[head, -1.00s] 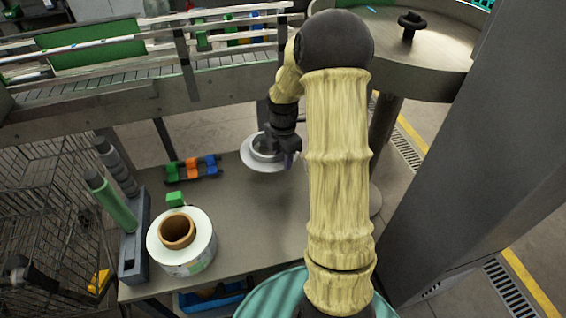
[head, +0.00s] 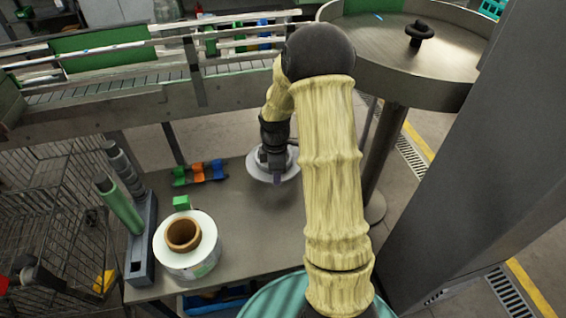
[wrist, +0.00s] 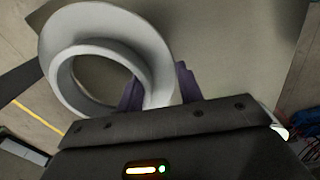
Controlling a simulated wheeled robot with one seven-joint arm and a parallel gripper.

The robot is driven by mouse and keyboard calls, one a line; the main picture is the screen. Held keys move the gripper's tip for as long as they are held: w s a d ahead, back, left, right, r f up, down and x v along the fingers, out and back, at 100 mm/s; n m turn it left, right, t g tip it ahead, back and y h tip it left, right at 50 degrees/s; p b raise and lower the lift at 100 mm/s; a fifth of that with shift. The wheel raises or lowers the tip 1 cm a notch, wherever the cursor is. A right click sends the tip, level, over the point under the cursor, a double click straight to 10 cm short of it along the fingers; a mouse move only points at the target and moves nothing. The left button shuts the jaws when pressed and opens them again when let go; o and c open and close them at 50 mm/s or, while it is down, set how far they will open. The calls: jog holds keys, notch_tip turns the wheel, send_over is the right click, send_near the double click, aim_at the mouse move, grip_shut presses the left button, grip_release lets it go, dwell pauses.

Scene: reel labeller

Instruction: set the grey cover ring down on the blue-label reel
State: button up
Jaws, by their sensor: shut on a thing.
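The grey cover ring (wrist: 105,35), a wide flange with a raised collar and open centre, is in my gripper (wrist: 158,88). The two purple fingers are shut on one side of its collar wall. In the head view the ring (head: 287,174) is over the back right part of the table, partly hidden by my gripper (head: 273,168); its height above the table is hard to tell. A white reel (head: 172,253) with a brown core stands at the front left of the table, apart from the ring. Its side shows a greenish mark; no blue label is visible.
The grey table (head: 245,235) is bare between ring and reel. Green, orange and blue pieces (head: 200,172) lie at its back left. A small green block (head: 182,202) is just behind the reel. A rack with rollers (head: 140,245) stands at the left edge.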

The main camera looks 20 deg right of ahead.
jog(key=a+f+m+p, duration=0.1)
jog(key=a+m, duration=0.1)
jog(key=m, duration=0.2)
jog(key=a+f+m+p, duration=0.1)
jog(key=a+f+m, duration=0.1)
jog(key=a+m, duration=0.1)
jog(key=s+a+f+m+p, duration=0.1)
jog(key=a+m, duration=0.2)
jog(key=m, duration=0.2)
jog(key=shift+a+f+m, duration=0.15)
jog(key=shift+f+m, duration=0.25)
jog(key=shift+s+a+f+m, duration=0.15)
jog(key=shift+a+f+m, duration=0.25)
jog(key=shift+m, duration=0.4)
jog(key=shift+r, duration=0.1)
